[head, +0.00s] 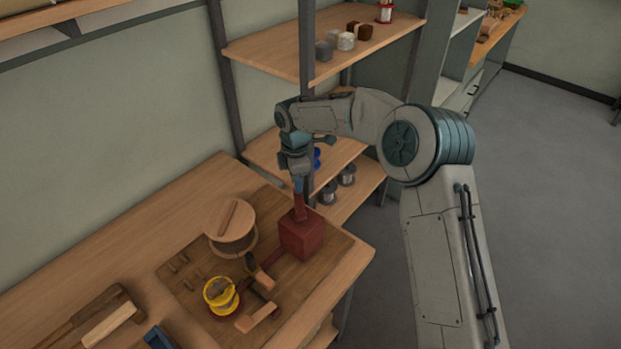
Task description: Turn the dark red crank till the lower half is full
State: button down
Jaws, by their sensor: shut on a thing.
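A dark red box (302,238) stands on a wooden board at the right part of the bench. The dark red crank (300,208) rises from its top. My gripper (298,188) points down from above and is shut on the crank's upper end; its fingers partly hide the grip. A dark red bar (266,262) runs from the box toward a yellow ring-shaped part (221,295) with pale material inside. Which part has the lower half, and how full it is, is too small to tell.
A round wooden tub with a lid (232,222) stands left of the box. Small pegs and wooden blocks (257,317) lie around on the board (330,250). A wood-handled tool (108,325) and a blue item (160,338) lie front left. Shelves (265,55) stand close behind my gripper.

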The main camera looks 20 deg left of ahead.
jog(key=shift+s+a, duration=0.1)
jog(key=shift+a, duration=0.05)
jog(key=c, duration=1.2)
grip_release()
jog(key=shift+c, duration=0.2)
notch_tip(320, 180, up, 14)
jog(key=b, duration=0.1)
